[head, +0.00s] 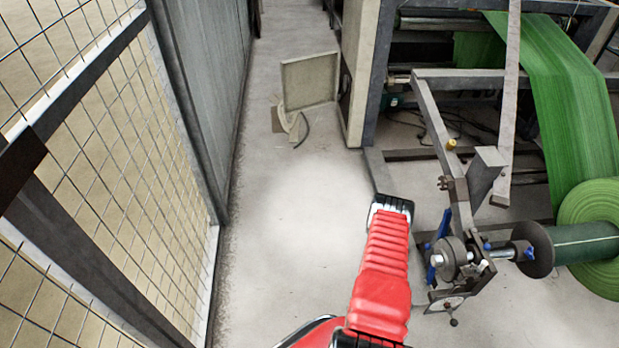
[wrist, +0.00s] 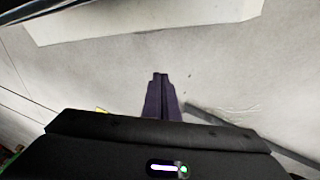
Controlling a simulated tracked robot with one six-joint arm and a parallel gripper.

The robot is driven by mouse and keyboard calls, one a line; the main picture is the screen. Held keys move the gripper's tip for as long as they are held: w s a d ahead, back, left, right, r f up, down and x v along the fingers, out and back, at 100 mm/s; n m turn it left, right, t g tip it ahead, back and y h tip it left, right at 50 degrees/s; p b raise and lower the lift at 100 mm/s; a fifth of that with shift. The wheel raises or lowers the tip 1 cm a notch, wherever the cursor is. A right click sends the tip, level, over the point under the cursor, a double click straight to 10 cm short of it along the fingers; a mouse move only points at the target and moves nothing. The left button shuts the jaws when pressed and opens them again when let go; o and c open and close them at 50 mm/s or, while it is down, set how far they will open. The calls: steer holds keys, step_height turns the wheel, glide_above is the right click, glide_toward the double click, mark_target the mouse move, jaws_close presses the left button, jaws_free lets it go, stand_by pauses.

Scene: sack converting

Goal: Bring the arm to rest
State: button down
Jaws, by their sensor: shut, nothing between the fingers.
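My gripper (wrist: 160,76) shows in the wrist view as two dark fingers with their tips together, shut and empty. Pale grey floor lies behind the fingertips. In the head view my red-sleeved arm reaches forward from the bottom centre, and its dark end is beside the machine's frame. The fingers cannot be made out in the head view.
A wire mesh fence (head: 130,130) runs along the left. On the right stands a machine with a grey steel frame (head: 437,135), green woven web (head: 560,100) and a green roll (head: 590,225). The floor (head: 290,215) between is clear.

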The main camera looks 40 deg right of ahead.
steer(key=w+a+r+n+t+y, duration=0.25)
steer(key=w+r+n, duration=0.25)
steer(key=w+r, duration=1.15)
steer(key=w+a+r+n+y, duration=0.1)
steer(key=w+a+r+n, duration=0.15)
steer(key=r, duration=0.75)
steer(key=w+a+r+n+y, duration=0.1)
steer(key=w+a+r+n, duration=0.2)
steer(key=r, duration=0.7)
steer(key=s+a+r+n+t, duration=0.1)
steer(key=a+r, duration=0.6)
steer(key=r, duration=0.7)
steer(key=s+a+r+n+t+h, duration=0.1)
steer(key=a+r+n, duration=0.5)
steer(key=r, duration=0.9)
steer(key=s+a+r+n+t+h, duration=0.1)
steer(key=s+a+r+n+t, duration=0.2)
steer(key=a+r, duration=0.5)
step_height(320, 180, up, 7)
steer(key=shift+s+a+n+t, duration=0.25)
steer(key=shift+a+n+t, duration=0.1)
steer(key=shift+a+t, duration=0.1)
steer(key=shift+d, duration=0.2)
